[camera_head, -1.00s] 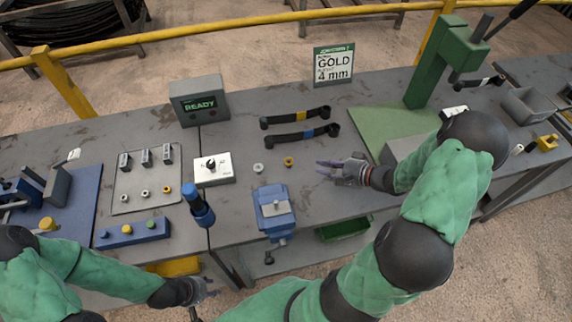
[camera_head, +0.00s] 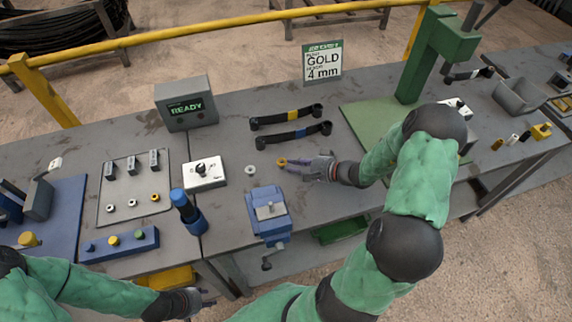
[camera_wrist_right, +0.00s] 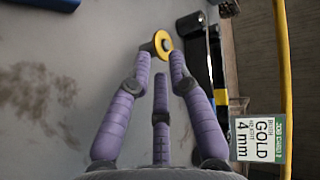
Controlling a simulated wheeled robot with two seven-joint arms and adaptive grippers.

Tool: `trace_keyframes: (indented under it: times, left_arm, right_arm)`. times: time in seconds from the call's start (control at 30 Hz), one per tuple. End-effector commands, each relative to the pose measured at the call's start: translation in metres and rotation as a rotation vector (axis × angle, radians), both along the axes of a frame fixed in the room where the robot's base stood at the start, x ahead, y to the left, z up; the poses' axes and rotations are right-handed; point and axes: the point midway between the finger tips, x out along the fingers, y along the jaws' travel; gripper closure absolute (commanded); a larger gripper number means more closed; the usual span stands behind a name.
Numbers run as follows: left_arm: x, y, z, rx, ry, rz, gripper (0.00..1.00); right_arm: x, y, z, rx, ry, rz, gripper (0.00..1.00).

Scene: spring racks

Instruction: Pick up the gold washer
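The gold washer (camera_head: 282,162) lies on the grey table, right of a silver washer (camera_head: 250,169). My right gripper (camera_head: 294,165) reaches it from the right, low over the table. The right gripper looks open and holds nothing. My left gripper (camera_head: 205,298) is at the front edge, far from the washer; its fingers are too small to read.
A sign (camera_head: 323,62) reads GOLD 4 mm. Two black straps (camera_head: 292,136) lie behind the washers. A blue vise (camera_head: 268,216) stands in front, and a white switch box (camera_head: 205,174) stands to the left. A green press (camera_head: 425,62) is at the right.

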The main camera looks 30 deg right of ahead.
Motion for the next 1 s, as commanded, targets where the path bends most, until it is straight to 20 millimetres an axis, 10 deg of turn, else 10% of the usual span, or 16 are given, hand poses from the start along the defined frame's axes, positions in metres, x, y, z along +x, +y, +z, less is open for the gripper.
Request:
trace_keyframes:
  times: [0.67, 0.8, 1.0]
  left_arm:
    - [0.000, 0.000, -0.025, 0.000, 0.001, 0.000, 0.60]
    - [0.000, 0.000, -0.025, 0.000, 0.001, 0.000, 0.60]
    - [0.000, 0.000, -0.025, 0.000, 0.001, 0.000, 0.60]
  right_arm:
    - [0.020, 0.010, -0.011, -0.001, 0.001, -0.002, 0.79]
    - [0.020, 0.010, -0.011, -0.001, 0.001, -0.002, 0.99]
    - [0.019, 0.010, -0.012, -0.001, 0.003, -0.001, 1.00]
